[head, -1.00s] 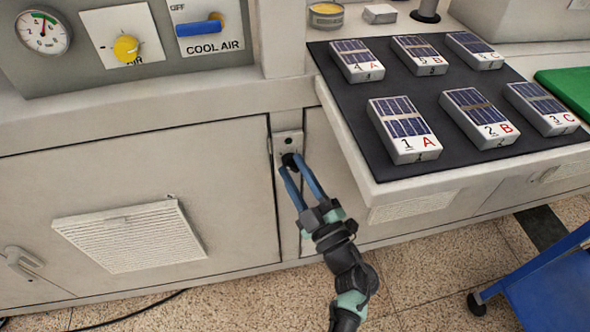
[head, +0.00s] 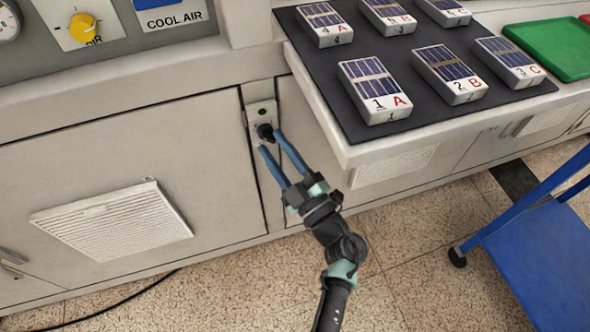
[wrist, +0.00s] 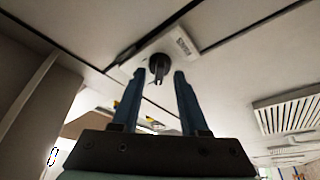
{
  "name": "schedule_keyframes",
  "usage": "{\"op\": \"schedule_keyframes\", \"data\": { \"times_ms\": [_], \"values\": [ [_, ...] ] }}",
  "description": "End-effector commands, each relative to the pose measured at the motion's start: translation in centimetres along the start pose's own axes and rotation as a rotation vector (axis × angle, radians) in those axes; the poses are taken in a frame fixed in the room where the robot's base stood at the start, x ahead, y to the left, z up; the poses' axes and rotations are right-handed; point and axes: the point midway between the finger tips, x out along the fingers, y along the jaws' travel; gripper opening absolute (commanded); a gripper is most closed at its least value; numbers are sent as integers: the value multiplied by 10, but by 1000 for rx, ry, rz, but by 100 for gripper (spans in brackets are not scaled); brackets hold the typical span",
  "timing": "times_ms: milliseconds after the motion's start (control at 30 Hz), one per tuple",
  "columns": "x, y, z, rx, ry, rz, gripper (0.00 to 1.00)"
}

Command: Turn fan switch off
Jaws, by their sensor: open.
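The switch is a black rotary knob (head: 265,132) on a small pale plate (head: 262,112) with a dark green dot above it, set in the cabinet front below the bench edge. In the wrist view the knob (wrist: 159,65) sits beyond and between my fingertips, its pointer towards me. My gripper (head: 270,140) is open. Its two blue fingers reach up to the knob, one on either side, with their tips close to it. I cannot tell whether they touch it. The plate's lettering is too small to read.
A bench top with a dark mat (head: 330,85) bearing several numbered panel blocks overhangs to the right of the knob. A vent (head: 115,222) is on the left cabinet door. A blue cart (head: 540,250) stands at lower right. The floor between is clear.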

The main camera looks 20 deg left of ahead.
Motion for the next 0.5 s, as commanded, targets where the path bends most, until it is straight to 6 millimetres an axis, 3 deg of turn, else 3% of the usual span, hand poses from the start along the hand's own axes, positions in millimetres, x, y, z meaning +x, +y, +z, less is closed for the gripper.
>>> {"op": "schedule_keyframes", "data": {
  "times_ms": [300,500],
  "values": [
    [-70,2,0,-1,-5,3,44],
    [-102,1,0,-2,-2,1,44]
  ]
}}
